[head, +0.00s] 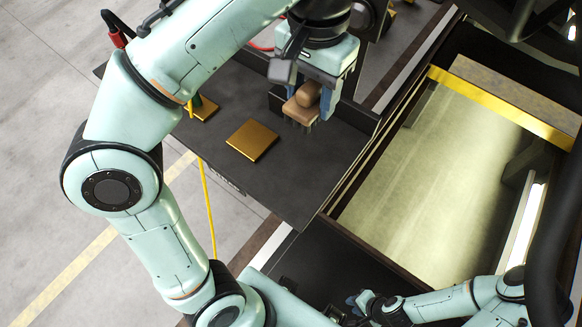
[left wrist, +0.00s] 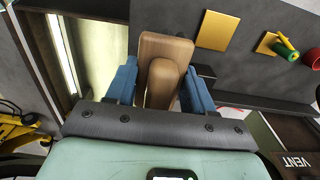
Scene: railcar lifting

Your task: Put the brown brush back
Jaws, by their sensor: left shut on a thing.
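The brown brush (head: 302,108) has a wooden block with a rounded grip on top and dark bristles underneath. My left gripper (head: 316,98) is shut on it, with a blue finger on each side, over the back right of the dark tray (head: 290,185). In the left wrist view the brush (left wrist: 168,55) sits between the blue fingers (left wrist: 160,85). I cannot tell whether the bristles touch the tray. My right gripper (head: 359,301) is low in the head view, far from the brush, and too small to judge.
A gold square plate (head: 252,141) lies on the tray left of the brush. Another gold plate (head: 204,110) with a green object (left wrist: 287,50) is further left. A red cup-like object (left wrist: 312,58) shows in the wrist view. Right of the tray is a yellow-edged open bay (head: 430,170).

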